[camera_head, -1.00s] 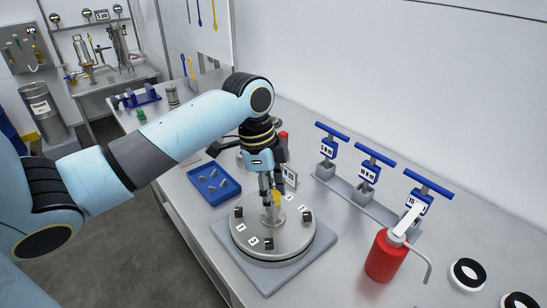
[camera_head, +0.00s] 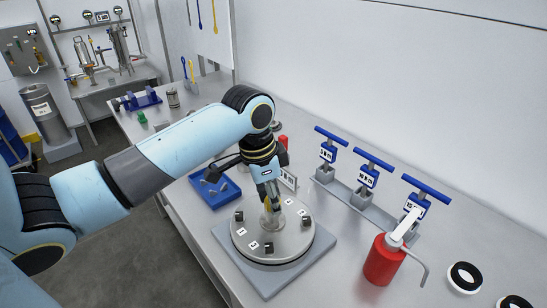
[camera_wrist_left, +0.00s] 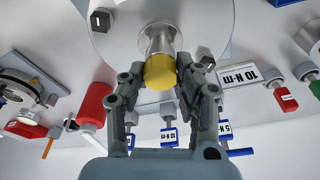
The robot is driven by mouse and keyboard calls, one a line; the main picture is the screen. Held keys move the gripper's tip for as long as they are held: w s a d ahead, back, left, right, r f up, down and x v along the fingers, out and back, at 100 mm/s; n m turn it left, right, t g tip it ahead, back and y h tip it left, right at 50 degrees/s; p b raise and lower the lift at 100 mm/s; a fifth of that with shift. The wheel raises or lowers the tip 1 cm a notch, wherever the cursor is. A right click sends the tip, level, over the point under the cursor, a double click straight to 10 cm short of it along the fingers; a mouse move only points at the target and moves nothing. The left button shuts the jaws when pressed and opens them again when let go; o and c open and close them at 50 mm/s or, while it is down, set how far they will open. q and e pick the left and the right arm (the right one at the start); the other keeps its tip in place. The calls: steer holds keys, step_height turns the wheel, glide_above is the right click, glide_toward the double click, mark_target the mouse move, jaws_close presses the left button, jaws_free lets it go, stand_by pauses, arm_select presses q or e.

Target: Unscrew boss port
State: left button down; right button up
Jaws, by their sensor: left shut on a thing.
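A round metal lid (camera_head: 272,246) with numbered tags and dark square blocks lies on a square grey plate (camera_head: 270,284) on the bench. A metal boss port (camera_head: 271,222) rises from its middle and carries a yellow cap. In the left wrist view the yellow cap (camera_wrist_left: 160,71) sits on the end of the metal boss (camera_wrist_left: 160,38). My left gripper (camera_head: 270,204) points down over the port and is shut on the yellow cap, with one finger on each side. It also shows in the left wrist view (camera_wrist_left: 161,77). In the head view the fingers mostly hide the cap.
A blue tray (camera_head: 215,186) with small parts stands behind and left of the lid. Several blue T-handled tools (camera_head: 369,172) stand in a rack at right. A red bottle (camera_head: 381,262) with a spout stands near the lid. Black-and-white rings (camera_head: 464,278) lie at far right.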

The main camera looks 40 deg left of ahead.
arm_select(q)
steer(key=n+y, duration=0.1)
steer(key=n, duration=0.4)
stand_by(0.3)
steer(key=n, duration=0.5)
steer(key=shift+d+y, duration=0.1)
steer(key=shift+y, duration=0.3)
steer(key=shift+n, duration=0.4)
steer(key=n, duration=0.4)
steer(key=shift+n+y, duration=0.3)
steer(key=shift+y, duration=0.1)
